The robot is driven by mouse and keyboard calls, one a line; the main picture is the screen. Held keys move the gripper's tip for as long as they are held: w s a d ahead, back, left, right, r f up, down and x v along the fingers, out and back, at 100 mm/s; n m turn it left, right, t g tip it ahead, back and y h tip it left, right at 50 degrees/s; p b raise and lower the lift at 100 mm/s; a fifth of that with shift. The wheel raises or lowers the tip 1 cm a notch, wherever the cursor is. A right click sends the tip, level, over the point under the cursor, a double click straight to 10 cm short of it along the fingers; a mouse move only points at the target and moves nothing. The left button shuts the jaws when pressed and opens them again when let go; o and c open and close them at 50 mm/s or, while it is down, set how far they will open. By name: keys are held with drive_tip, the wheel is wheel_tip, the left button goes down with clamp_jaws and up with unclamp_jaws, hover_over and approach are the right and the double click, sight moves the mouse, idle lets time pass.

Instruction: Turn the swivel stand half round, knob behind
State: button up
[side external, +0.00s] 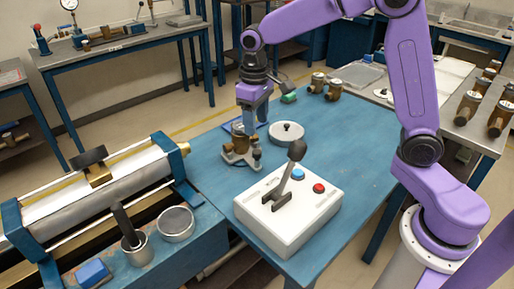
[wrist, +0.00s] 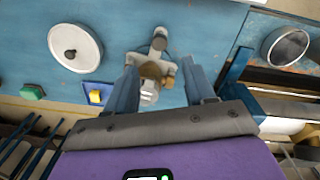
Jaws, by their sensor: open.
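The swivel stand (side external: 241,160) is on the blue bench, with a grey base and a brass-coloured body. It also shows in the wrist view (wrist: 165,75). My gripper (side external: 254,122) is open, pointing down at the stand. In the wrist view its two blue fingers (wrist: 162,82) are either side of the brass body. I cannot tell whether they touch it. The fingers partly hide the stand's back.
A round grey disc with a black knob (side external: 286,133) stands close right of the stand. A white control box (side external: 288,215) with a tall lever is in front. A green button block (side external: 289,98) and brass fittings (side external: 325,85) are behind.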

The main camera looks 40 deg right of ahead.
sight(258, 152)
drive_tip(key=f, duration=0.9)
drive_tip(key=shift+d+f, duration=0.2)
drive_tip(key=shift+f, duration=0.05)
clamp_jaws()
